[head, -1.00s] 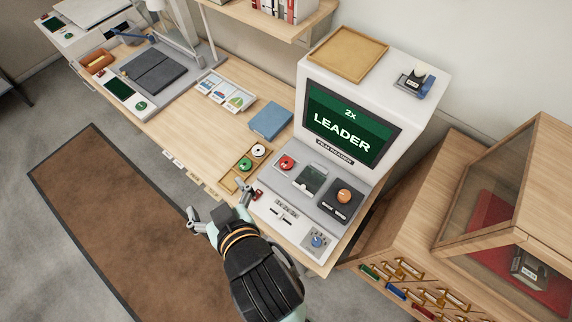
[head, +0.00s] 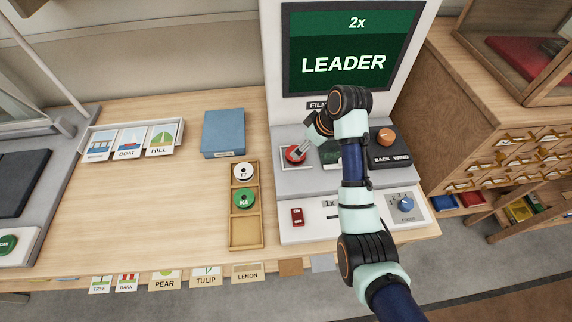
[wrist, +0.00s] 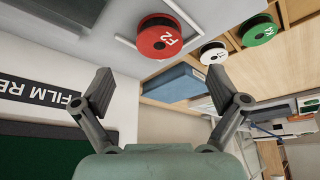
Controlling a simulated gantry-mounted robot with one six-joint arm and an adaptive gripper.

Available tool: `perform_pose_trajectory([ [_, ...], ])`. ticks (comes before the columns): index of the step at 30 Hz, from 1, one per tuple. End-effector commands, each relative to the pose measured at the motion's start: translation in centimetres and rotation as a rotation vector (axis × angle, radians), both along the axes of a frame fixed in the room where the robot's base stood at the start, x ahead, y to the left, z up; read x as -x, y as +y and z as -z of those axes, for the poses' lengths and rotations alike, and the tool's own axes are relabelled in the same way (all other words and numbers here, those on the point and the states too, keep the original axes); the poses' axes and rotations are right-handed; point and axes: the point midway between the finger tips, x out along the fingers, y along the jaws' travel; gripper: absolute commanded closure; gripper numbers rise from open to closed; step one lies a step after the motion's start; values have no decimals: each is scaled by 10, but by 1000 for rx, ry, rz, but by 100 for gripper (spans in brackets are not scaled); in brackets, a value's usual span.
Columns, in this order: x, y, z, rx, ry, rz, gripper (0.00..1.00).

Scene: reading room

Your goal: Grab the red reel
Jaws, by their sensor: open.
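The red reel (head: 291,155) sits on the left plate of the film reader's deck in the head view, partly covered by my gripper (head: 300,150). In the wrist view the red reel (wrist: 158,37) shows whole, with white marks on its face. There it lies beyond my gripper (wrist: 158,88), roughly centred between the two spread fingertips. My gripper is open and empty, close to the reel, with a gap showing between them in the wrist view.
The film reader's screen (head: 345,50) rises behind the deck, with an orange knob (head: 386,136) at right. A wooden tray (head: 246,232) to the left holds a white reel (head: 243,172) and a green reel (head: 243,199). A blue box (head: 223,132) stands behind it.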

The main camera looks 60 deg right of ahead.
Motion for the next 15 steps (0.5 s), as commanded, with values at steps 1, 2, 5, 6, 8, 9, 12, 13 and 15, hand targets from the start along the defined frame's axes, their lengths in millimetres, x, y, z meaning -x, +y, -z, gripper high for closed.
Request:
perform_pose_trajectory([
  [1, -2, 1, 2, -1, 1, -1, 3],
  [2, -3, 1, 5, -2, 1, -2, 3],
  [5, -8, 0, 19, -2, 1, -1, 3],
  [6, -10, 0, 22, -1, 0, 0, 3],
  [8, -11, -1, 23, 0, -1, 0, 3],
  [9, -11, -1, 24, 0, -1, 0, 3],
  [12, -15, -2, 39, -2, 1, -1, 3],
  [13, -16, -2, 45, -2, 1, -1, 3],
  [15, -20, -4, 59, -2, 0, -1, 3],
])
